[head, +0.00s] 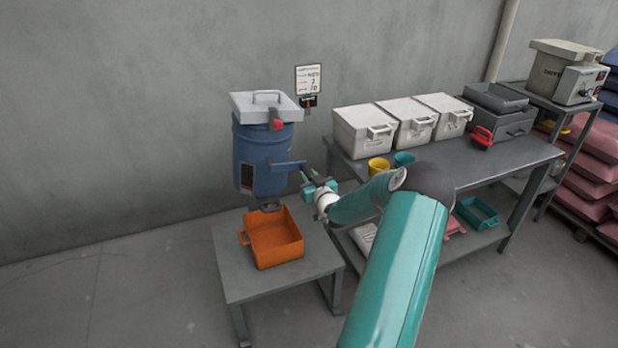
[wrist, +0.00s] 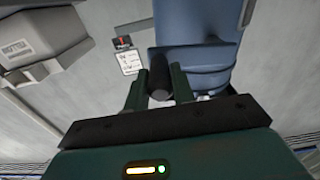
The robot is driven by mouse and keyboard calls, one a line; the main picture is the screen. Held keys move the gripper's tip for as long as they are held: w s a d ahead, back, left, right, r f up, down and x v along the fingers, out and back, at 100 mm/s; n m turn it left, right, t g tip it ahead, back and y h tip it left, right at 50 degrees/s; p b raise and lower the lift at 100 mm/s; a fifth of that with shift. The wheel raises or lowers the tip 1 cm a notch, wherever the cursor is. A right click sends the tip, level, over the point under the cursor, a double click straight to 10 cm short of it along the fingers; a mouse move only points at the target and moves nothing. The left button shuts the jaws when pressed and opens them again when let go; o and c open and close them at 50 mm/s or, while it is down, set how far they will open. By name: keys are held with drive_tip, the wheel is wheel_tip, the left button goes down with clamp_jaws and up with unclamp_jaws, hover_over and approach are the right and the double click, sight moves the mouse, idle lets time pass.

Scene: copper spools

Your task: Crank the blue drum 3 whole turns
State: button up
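The blue drum (head: 262,160) stands upright above a small grey table, with a pale lid and a red-tipped part near its top. A blue crank arm (head: 288,164) reaches out from its right side; it also shows in the wrist view (wrist: 195,55). The crank's black handle (wrist: 160,80) lies between the two green fingers of my gripper (wrist: 160,88), which appear shut on it, one on each side. In the head view my gripper (head: 308,180) is at the outer end of the crank, right of the drum. The handle is mostly hidden there.
An orange bin (head: 275,238) sits on the small table (head: 235,262) below the drum. A white sign (head: 308,79) hangs on the wall. A grey bench (head: 500,152) to the right holds pale boxes (head: 410,120), a yellow cup (head: 379,168) and a teal cup (head: 404,159).

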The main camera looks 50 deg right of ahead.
clamp_jaws()
drive_tip(key=shift+f, duration=0.1)
